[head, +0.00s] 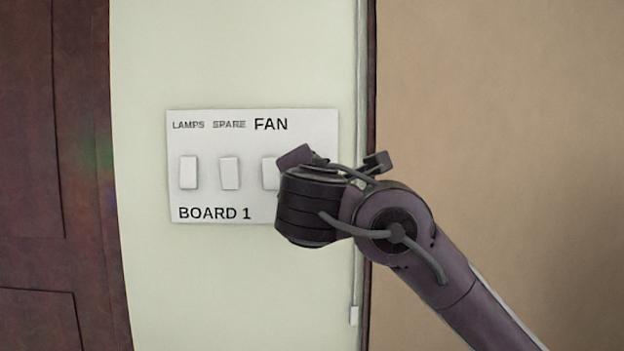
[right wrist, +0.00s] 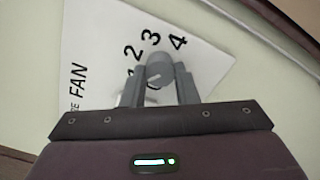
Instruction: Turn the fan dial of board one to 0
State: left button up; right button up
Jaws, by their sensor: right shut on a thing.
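Board one (head: 215,212) is a white plate on the pale wall, labelled LAMPS, SPARE and FAN. In the right wrist view the board (right wrist: 110,30) appears tilted, with the numbers 2, 3 and 4 clear and another partly covered. The grey round fan dial (right wrist: 160,68) is between the fingers of my right gripper (right wrist: 160,82), which is shut on it. I cannot tell surely which number the dial points to. In the head view my right arm hides the dial and the board's right part. My left gripper is not in view.
Three white rocker switches sit on the board: lamps (head: 188,173), spare (head: 229,173) and the partly hidden fan switch (head: 269,173). A thin conduit (head: 360,90) runs down the wall to the right. A dark wooden door (head: 50,150) stands at left.

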jog(key=shift+a+f+n+p, duration=0.1)
jog(key=shift+f+n+p, duration=0.1)
jog(key=shift+n, duration=2.2)
jog(key=shift+f+n+p, duration=0.1)
jog(key=shift+n+p, duration=0.1)
jog(key=shift+n, duration=2.2)
jog(key=o, duration=1)
jog(key=shift+r, duration=0.15)
jog(key=shift+s, duration=0.1)
